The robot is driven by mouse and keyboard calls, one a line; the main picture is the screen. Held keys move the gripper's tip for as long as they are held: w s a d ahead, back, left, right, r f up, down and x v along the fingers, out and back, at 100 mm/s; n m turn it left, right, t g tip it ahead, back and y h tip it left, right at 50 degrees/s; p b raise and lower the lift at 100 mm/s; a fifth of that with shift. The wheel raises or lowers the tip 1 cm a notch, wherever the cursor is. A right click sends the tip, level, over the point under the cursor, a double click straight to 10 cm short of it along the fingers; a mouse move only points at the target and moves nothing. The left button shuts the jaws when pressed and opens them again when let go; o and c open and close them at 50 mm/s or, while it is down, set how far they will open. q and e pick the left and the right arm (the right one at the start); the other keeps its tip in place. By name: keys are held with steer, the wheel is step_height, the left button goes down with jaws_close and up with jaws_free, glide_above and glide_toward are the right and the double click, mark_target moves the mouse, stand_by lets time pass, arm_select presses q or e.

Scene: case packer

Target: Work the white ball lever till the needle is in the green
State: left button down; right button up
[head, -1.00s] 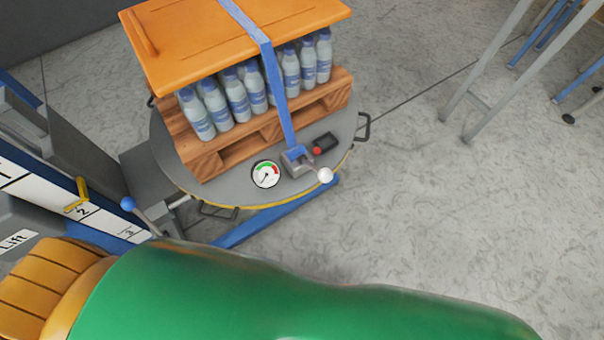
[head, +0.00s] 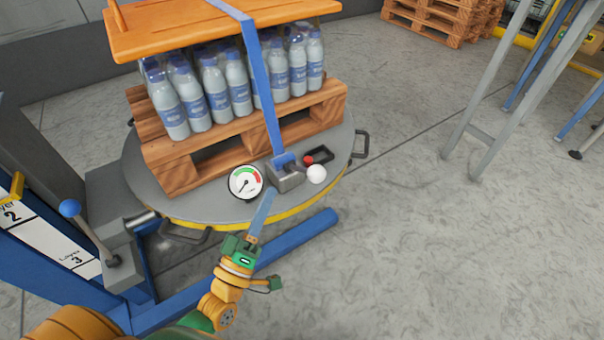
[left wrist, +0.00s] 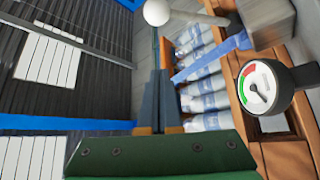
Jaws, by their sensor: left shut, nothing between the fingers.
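The white ball (head: 316,174) of the lever sits just right of the grey strap tensioner block (head: 287,179) on the round table's front edge. It also shows at the top of the left wrist view (left wrist: 157,12). The gauge (head: 245,182), with green and red bands, stands left of the block. Its needle appears to point down-left, away from the green, but it is small. My left gripper (head: 271,193) is shut and empty, its fingers in front of the block, between gauge and ball, apart from the ball. My right gripper is out of view.
A blue strap (head: 262,95) runs from the block over an orange board (head: 175,30), bottles and a wooden pallet (head: 185,165). A black tray with a red knob (head: 309,159) lies behind the ball. A blue ball lever (head: 70,208) stands left.

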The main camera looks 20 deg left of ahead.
mark_target(298, 170)
arm_select(q)
steer(key=w+d+r, duration=0.1)
steer(key=w+d, duration=0.3)
steer(key=w, duration=0.4)
steer(key=shift+r, duration=0.15)
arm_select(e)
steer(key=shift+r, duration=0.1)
arm_select(q)
steer(key=shift+d, duration=0.1)
